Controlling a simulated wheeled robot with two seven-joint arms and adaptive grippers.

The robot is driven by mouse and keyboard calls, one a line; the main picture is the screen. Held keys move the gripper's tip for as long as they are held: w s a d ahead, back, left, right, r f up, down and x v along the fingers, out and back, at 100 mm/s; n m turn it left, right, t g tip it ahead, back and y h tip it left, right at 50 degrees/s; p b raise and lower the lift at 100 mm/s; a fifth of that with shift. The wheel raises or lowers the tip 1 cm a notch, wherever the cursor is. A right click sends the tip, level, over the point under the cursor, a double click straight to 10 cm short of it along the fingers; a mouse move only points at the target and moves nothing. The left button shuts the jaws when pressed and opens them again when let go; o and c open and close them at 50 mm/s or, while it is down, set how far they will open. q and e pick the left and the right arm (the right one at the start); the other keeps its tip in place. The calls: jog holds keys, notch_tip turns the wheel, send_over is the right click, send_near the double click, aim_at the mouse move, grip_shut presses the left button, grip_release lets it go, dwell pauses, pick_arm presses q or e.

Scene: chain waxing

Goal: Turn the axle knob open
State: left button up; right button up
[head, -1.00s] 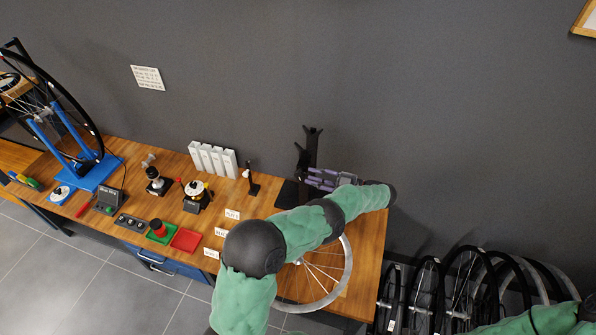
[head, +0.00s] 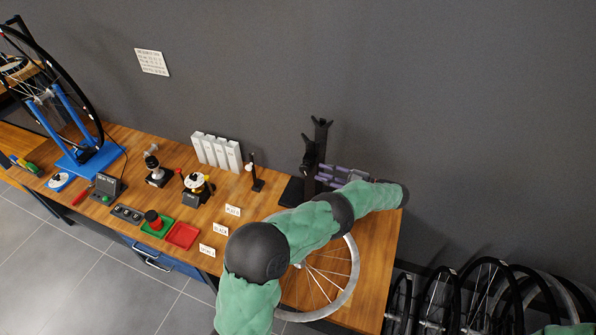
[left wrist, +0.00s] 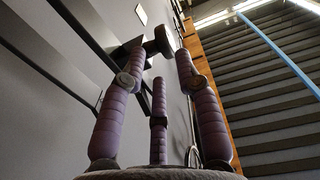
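A black upright stand (head: 319,138) with forked tips stands at the back right of the bench. My left gripper (head: 326,173) has purple fingers and reaches in from the right, close to the stand's lower part. In the left wrist view, a dark knob-like piece (left wrist: 163,36) lies between or just beyond the fingertips of the left gripper (left wrist: 160,52). The fingers stand apart around it; whether they touch it I cannot tell. I cannot make out the axle knob clearly in the head view. My right gripper is out of view.
A spoked wheel (head: 350,287) lies partly under my left arm on the wooden bench (head: 379,262). White boxes (head: 216,152), a small black post (head: 254,180) and red and green trays (head: 182,236) stand to the left. Several wheels (head: 438,297) are racked at the lower right.

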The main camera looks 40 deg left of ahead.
aim_at(306, 168)
pick_arm(q)
jog(key=b+x, duration=0.6)
jog(key=x, duration=0.3)
jog(key=shift+s+a, duration=0.2)
jog(key=shift+a, duration=0.1)
grip_shut()
